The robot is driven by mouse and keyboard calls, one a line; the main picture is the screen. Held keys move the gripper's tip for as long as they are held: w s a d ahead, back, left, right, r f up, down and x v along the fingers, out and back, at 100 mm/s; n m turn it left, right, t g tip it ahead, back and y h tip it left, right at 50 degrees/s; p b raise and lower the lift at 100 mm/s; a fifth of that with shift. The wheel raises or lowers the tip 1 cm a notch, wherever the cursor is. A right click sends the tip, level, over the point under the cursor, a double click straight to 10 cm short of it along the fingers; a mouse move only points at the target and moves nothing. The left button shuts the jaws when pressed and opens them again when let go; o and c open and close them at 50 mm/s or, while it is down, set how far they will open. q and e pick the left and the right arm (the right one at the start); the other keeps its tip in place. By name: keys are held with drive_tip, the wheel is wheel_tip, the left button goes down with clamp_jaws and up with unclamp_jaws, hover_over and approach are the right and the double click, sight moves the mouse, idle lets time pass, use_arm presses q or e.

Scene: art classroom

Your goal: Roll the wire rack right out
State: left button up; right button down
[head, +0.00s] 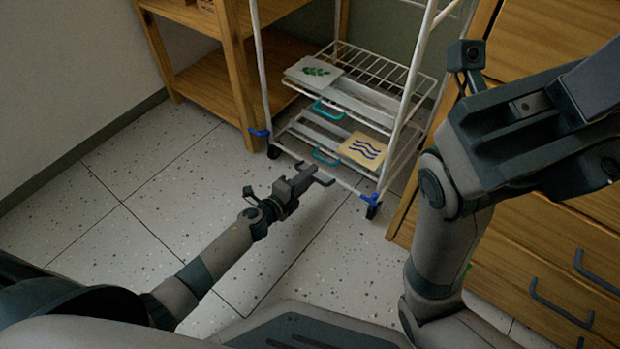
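The wire rack (398,112) is a white wheeled frame with wire shelves, standing between a wooden shelf unit and a wooden drawer cabinet. Its front casters have blue parts, at the left (260,133) and right (370,200). A white card with green leaves (314,71) lies on the upper shelf shown, and a yellow card with blue waves (362,150) lower down. My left gripper (313,175) is low at the rack's bottom front bar, fingers apart; contact is unclear. My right gripper's body (530,125) is high at the right; its fingertips are not clearly shown.
The wooden shelf unit (238,75) stands close on the rack's left. The drawer cabinet (555,245) with dark handles is close on its right. Speckled floor (130,215) in front of the rack is clear, apart from my arms. A wall (60,90) is at the left.

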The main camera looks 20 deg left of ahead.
use_arm(q)
drive_tip(key=shift+w+d, duration=0.15)
drive_tip(key=shift+w, duration=0.2)
clamp_jaws()
